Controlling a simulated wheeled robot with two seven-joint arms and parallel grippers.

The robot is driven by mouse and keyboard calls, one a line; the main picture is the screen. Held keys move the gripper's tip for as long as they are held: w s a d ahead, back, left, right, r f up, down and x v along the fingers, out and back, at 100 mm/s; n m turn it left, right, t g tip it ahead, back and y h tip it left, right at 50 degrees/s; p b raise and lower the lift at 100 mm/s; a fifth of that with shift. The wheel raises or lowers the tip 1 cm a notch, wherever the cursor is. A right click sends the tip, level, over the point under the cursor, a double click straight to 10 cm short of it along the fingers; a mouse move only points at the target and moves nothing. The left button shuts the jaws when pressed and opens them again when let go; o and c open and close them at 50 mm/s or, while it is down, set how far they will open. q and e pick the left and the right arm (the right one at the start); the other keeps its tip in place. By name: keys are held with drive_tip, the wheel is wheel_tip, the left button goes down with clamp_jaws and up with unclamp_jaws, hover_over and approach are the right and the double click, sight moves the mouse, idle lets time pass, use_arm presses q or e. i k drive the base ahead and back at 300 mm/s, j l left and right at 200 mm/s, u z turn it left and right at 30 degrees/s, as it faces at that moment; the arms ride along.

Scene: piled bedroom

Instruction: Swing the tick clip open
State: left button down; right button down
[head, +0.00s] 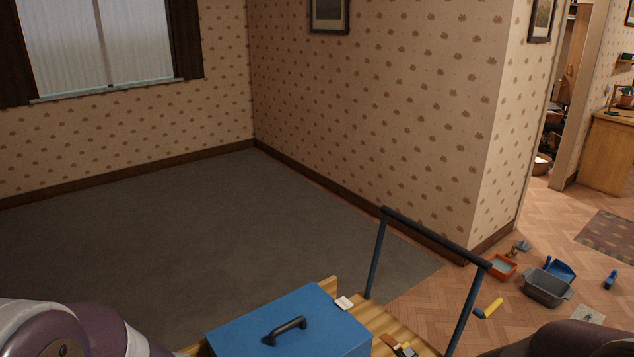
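I cannot make out a tick clip in the head view. A blue box (290,325) with a dark handle (285,331) on its lid sits on a wooden cart (380,318) at the bottom middle. The box lid looks shut, and its front is cut off by the frame. A small white piece (344,303) lies at the box's back right corner. Small brown and dark items (400,347) lie to its right, partly cut off and too small to name. Neither of my grippers shows; only parts of my arms show at the bottom corners.
On the wooden floor to the right lie an orange tray (501,267), a grey tub (547,287), a blue dustpan (560,269) and a yellow-handled tool (489,308). The grey carpet (200,235) is clear.

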sight(343, 302)
drive_tip(key=l+u, duration=0.1)
drive_tip(key=u, duration=0.3)
drive_tip(key=l+u, duration=0.1)
drive_tip(key=u, duration=0.3)
drive_tip(key=l+u, duration=0.15)
drive_tip(key=l, duration=0.3)
drive_tip(key=l+u, duration=0.15)
drive_tip(key=l, duration=0.3)
drive_tip(key=k+l+u, duration=0.15)
drive_tip(key=l, duration=0.25)
drive_tip(key=l+u, duration=0.15)
drive_tip(key=l, duration=0.3)
drive_tip(key=k+l+u, duration=0.2)
drive_tip(key=l, duration=0.2)
drive_tip(key=l+u, duration=0.15)
drive_tip(key=l, duration=0.25)
drive_tip(key=k+l, duration=0.95)
drive_tip(key=k, duration=0.15)
